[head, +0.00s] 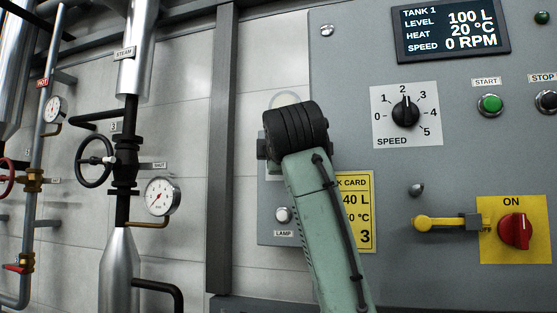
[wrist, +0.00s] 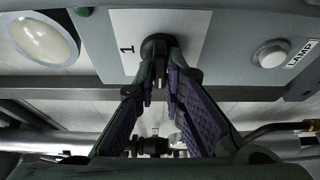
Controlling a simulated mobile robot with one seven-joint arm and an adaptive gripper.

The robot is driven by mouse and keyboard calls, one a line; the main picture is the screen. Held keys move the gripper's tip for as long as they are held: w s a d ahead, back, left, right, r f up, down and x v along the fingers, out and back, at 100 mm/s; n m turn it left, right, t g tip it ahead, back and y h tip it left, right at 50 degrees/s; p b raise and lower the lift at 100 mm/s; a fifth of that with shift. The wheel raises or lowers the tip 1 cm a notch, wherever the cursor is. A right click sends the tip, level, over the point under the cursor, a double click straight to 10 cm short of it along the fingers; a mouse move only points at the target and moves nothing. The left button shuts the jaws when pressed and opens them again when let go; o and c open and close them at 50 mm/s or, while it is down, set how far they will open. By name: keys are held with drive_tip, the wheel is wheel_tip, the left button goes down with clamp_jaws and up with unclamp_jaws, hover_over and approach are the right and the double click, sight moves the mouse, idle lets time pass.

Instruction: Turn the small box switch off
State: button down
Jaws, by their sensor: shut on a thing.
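The small box (head: 268,238) hangs on the left edge of the big grey panel, largely covered by my arm in the head view. Its switch is a black knob (wrist: 157,46) on a white plate (wrist: 193,28) in the wrist view, with a "1" printed to the left of the knob. My gripper (wrist: 160,82) has its two fingers closed on the knob from both sides. The knob's pointer is hidden between the fingers, so its setting cannot be read. In the head view the switch and fingers are hidden behind my arm.
A pale LAMP button (head: 283,214) sits low on the box, and a cream round lens (wrist: 42,38) is at the other end. The yellow card (head: 362,205), speed dial (head: 405,112) and red ON switch (head: 515,231) are to the right. Pipes and a gauge (head: 162,196) stand left.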

idle(0.3)
drive_tip(key=c, duration=1.7)
unclamp_jaws()
drive_tip(key=s, duration=0.8)
drive_tip(key=s+d, duration=0.1)
drive_tip(key=s, duration=0.3)
